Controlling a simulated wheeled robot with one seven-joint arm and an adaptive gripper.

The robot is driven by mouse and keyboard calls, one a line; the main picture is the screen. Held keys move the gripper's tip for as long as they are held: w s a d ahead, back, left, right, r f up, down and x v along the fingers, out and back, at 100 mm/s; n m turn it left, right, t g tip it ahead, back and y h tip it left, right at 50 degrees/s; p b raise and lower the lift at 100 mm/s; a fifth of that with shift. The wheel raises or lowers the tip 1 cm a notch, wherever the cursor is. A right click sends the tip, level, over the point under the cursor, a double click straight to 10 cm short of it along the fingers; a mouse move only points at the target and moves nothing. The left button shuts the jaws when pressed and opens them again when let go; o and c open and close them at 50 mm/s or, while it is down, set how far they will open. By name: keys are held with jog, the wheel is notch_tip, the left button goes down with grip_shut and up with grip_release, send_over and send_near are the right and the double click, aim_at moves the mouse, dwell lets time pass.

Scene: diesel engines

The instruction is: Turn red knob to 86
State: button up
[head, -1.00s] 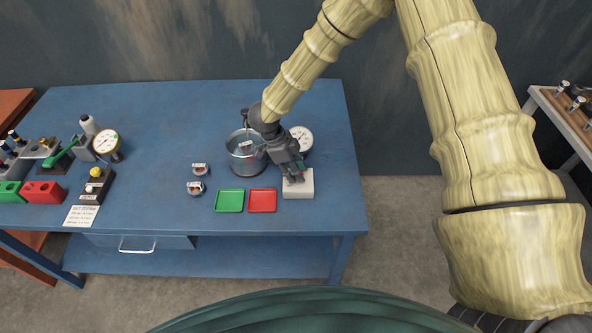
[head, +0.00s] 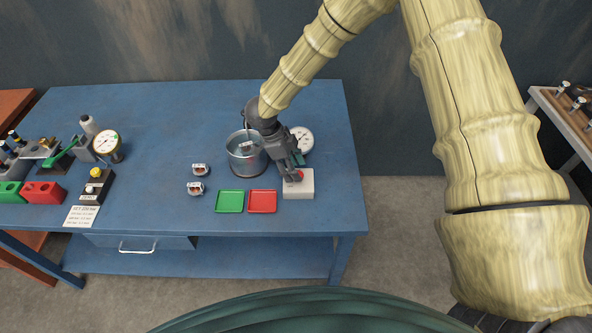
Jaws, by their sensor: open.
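The red knob (head: 300,175) shows as a small red spot on top of a white box (head: 301,190) near the front right of the blue table. My gripper (head: 293,174) is open and points down at the box from behind. Its fingers are right at the knob and partly cover it. I cannot tell whether they touch it. The knob's scale and pointer are too small to read. A round white dial gauge (head: 302,139) stands behind the box, partly hidden by my gripper.
A metal bucket (head: 246,154) stands left of my gripper. A green tray (head: 230,202) and a red tray (head: 263,202) lie left of the box. Two small parts (head: 198,179) lie farther left.

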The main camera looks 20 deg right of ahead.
jog(key=v, duration=1)
jog(key=shift+r, duration=0.15)
